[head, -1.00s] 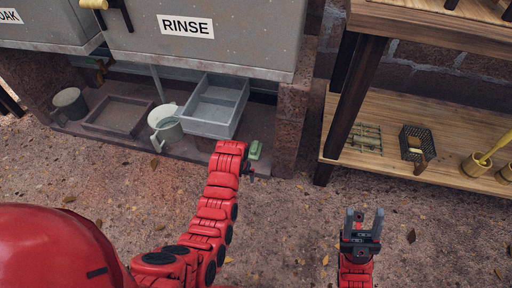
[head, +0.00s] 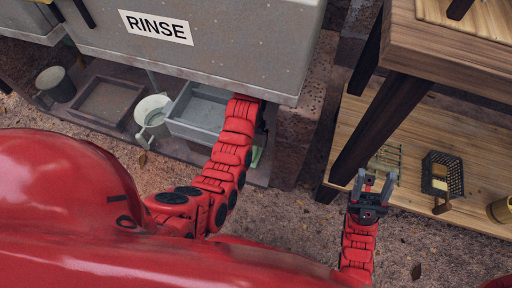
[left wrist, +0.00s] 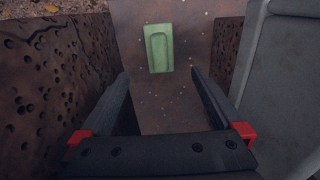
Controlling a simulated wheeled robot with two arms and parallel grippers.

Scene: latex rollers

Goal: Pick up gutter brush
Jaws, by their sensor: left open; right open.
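A pale green oblong block with a raised rim, seemingly the gutter brush (left wrist: 159,48), lies on the brown ledge (left wrist: 200,30) in the left wrist view. I see no bristles. In the head view only a sliver of green (head: 256,156) shows beside my left arm. My left gripper (left wrist: 160,76) is open and empty, its fingers pointing towards the block, which appears between and beyond the fingertips. In the head view the left gripper is mostly hidden by its arm. My right gripper (head: 375,179) is open and empty, in front of the wooden shelf (head: 440,120).
A rough brown pillar (left wrist: 50,90) stands left of my left gripper and a grey tray (left wrist: 285,80) right of it. In the head view, the basin marked RINSE (head: 230,50) overhangs the ledge. A pale pitcher (head: 152,112) and the grey divided tray (head: 190,128) stand there.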

